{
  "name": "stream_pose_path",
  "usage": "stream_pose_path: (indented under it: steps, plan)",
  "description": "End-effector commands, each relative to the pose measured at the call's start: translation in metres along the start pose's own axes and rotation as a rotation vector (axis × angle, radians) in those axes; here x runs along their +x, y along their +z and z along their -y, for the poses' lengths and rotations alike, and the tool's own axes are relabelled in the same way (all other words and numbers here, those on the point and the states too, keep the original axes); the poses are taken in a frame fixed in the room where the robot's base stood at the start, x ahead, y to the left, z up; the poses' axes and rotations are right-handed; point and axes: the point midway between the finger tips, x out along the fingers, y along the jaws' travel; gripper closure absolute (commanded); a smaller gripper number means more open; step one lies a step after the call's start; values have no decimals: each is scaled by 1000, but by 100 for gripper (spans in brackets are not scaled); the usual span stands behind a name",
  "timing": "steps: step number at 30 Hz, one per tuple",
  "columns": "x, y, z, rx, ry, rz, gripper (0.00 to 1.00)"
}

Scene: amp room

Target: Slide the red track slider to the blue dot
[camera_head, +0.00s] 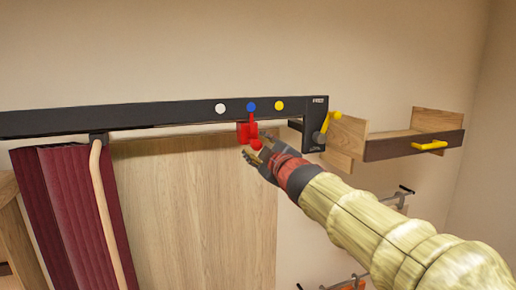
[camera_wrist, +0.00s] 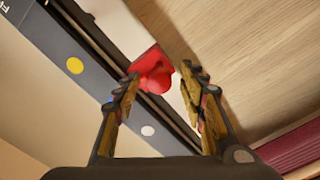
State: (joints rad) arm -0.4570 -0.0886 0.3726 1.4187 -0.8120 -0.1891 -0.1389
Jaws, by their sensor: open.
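The red track slider (camera_head: 243,132) hangs under the black rail (camera_head: 170,115). In the head view its thin red pointer reaches up to just below the blue dot (camera_head: 251,107), lined up with it. My gripper (camera_head: 255,154) is at the slider's knob, just below the rail. In the wrist view the slider (camera_wrist: 152,72) lies at the gap between the fingertips of my open gripper (camera_wrist: 162,88). I cannot tell whether a finger touches it. The blue dot (camera_wrist: 106,99) is mostly hidden behind the left finger there.
A white dot (camera_head: 220,108) and a yellow dot (camera_head: 279,105) flank the blue one. A wooden panel (camera_head: 190,210) and a dark red curtain (camera_head: 75,205) hang below the rail. A wooden shelf (camera_head: 415,143) with yellow handles stands right of the rail's end.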

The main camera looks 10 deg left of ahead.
Motion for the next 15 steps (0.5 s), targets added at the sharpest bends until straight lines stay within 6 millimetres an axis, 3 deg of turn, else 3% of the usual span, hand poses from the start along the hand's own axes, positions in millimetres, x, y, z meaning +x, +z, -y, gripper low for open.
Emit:
stream_pose_path:
  steps: [8, 15]
  plan:
    - [-3, -1, -1, 0, 1, -1, 59]
    - [-33, -1, -1, 0, 2, -1, 59]
